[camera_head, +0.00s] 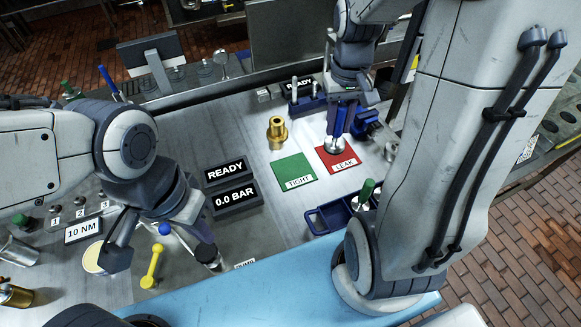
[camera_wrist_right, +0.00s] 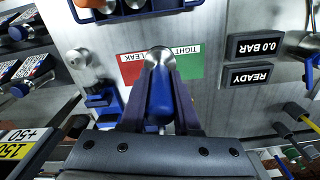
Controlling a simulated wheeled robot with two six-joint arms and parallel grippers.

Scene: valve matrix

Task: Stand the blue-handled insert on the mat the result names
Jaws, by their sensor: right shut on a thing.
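The blue-handled insert (camera_head: 336,146) is upright, its handle between the fingers of my right gripper (camera_head: 342,118). Its silver lower end is at the upper left of the red LEAK mat (camera_head: 345,162); I cannot tell whether it touches. The right wrist view shows the blue handle (camera_wrist_right: 160,100) between the shut fingers and the metal end in front of the seam between the red and green mats. The green TIGHT mat (camera_head: 293,170) is bare, just left of the red one. My left gripper (camera_head: 163,250) is open, near a yellow lever (camera_head: 152,268).
A brass fitting (camera_head: 277,132) stands behind the green mat. Black displays read READY (camera_head: 226,171) and 0.0 BAR (camera_head: 236,197). A blue tray (camera_head: 325,218) is in front of the mats, next to a green-handled part (camera_head: 366,190). A 10 NM sign (camera_head: 83,231) is at left.

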